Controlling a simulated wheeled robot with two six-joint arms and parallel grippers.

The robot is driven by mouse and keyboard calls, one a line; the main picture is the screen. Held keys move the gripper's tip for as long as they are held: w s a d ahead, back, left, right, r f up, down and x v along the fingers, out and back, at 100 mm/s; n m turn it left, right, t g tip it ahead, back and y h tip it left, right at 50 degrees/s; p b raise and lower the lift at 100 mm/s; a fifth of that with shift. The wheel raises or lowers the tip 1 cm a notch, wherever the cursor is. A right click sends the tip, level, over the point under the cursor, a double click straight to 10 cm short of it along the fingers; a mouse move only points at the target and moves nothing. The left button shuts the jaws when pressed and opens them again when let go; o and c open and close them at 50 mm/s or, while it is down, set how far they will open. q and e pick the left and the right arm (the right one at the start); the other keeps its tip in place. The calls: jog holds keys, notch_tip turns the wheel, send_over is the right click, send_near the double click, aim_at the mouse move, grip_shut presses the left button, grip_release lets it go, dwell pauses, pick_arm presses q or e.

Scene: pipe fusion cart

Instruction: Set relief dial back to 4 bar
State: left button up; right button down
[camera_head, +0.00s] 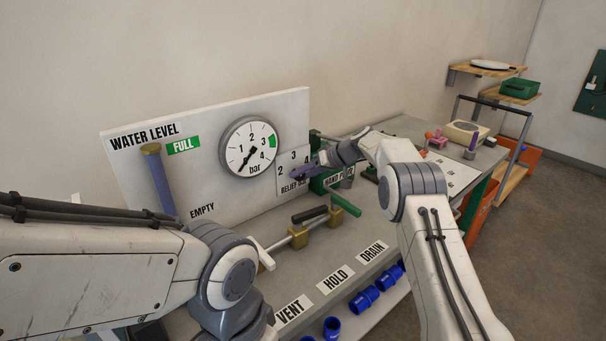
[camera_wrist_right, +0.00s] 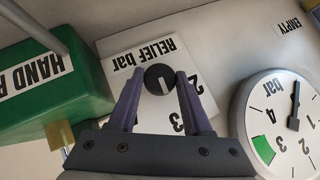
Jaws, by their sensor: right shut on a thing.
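The relief dial is a small round dark knob (camera_wrist_right: 158,79) with a white mark, on a white plate (camera_wrist_right: 150,105) lettered RELIEF bar in the upside-down right wrist view. The mark points toward the numbers' side; I cannot tell exactly which number it meets. My right gripper (camera_wrist_right: 159,82) has its two fingers on either side of the knob, shut on it.
The pressure gauge (camera_head: 249,147) stands left of the dial, needle toward the lower left. The water level tube (camera_head: 160,180) is further left. A green hand pump box (camera_wrist_right: 50,85) is beside the plate. Valve handles (camera_head: 345,205) and blue fittings (camera_head: 365,299) lie in front.

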jog(key=shift+d+m+y, duration=0.1)
jog(key=shift+m+y, duration=0.2)
jog(key=shift+y, duration=0.1)
jog(key=shift+g, duration=0.3)
jog(key=shift+c, duration=1.7)
grip_release()
jog(key=b+v, duration=0.2)
jog(key=v, duration=0.8)
jog(key=shift+d, duration=0.2)
